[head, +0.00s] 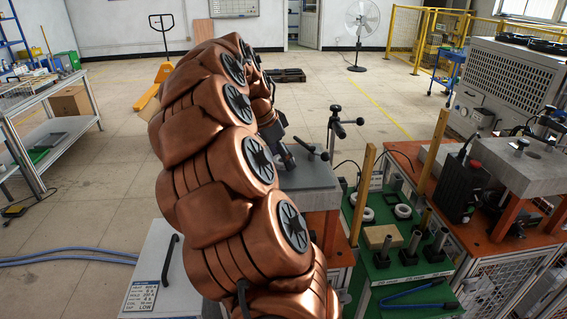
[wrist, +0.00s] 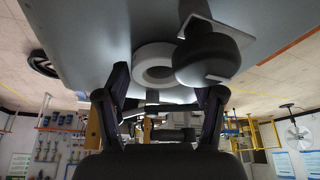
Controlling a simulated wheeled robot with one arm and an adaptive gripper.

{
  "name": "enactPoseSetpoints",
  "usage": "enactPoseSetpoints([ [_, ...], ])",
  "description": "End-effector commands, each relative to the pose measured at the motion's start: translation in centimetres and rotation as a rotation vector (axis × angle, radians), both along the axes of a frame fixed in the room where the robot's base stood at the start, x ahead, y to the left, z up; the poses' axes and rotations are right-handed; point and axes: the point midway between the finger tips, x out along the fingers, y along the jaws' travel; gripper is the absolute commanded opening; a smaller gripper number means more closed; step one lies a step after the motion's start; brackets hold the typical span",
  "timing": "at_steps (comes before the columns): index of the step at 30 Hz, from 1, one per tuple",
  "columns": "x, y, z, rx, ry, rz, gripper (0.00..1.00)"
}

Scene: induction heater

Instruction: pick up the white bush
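A white ring-shaped bush (wrist: 153,66) sits against a grey surface in the wrist view, just beyond my fingertips. A dark rounded part (wrist: 207,60) with a pale bracket is right beside it and overlaps its right side. My gripper (wrist: 166,88) is open with nothing between its fingers. In the head view my arm covers most of the gripper, near the grey-topped bench (head: 318,186), and I cannot make out this bush there. Other white rings (head: 403,211) lie on the green table (head: 425,270) in the head view.
The green table also holds a tan block (head: 382,236) and several dark cylinders (head: 411,246). A black-handled clamp (head: 336,130) rises from the grey bench. An orange bench with a press (head: 520,165) stands right. Open floor (head: 105,205) lies left.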

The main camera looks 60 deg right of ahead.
Motion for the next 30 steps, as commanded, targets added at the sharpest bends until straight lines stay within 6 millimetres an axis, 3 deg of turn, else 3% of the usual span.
enactPoseSetpoints([
  [2, 0.0, 0.0, 0.0, 0.000, 0.000, 0.000, 0.56],
  [14, 0.0, 0.0, 0.0, 0.000, 0.000, 0.000, 0.14],
  [23, 0.0, 0.0, 0.1, 0.000, 0.000, 0.000, 0.14],
  [30, 0.2, -0.1, 1.8, -0.005, -0.003, 0.003, 0.14],
])
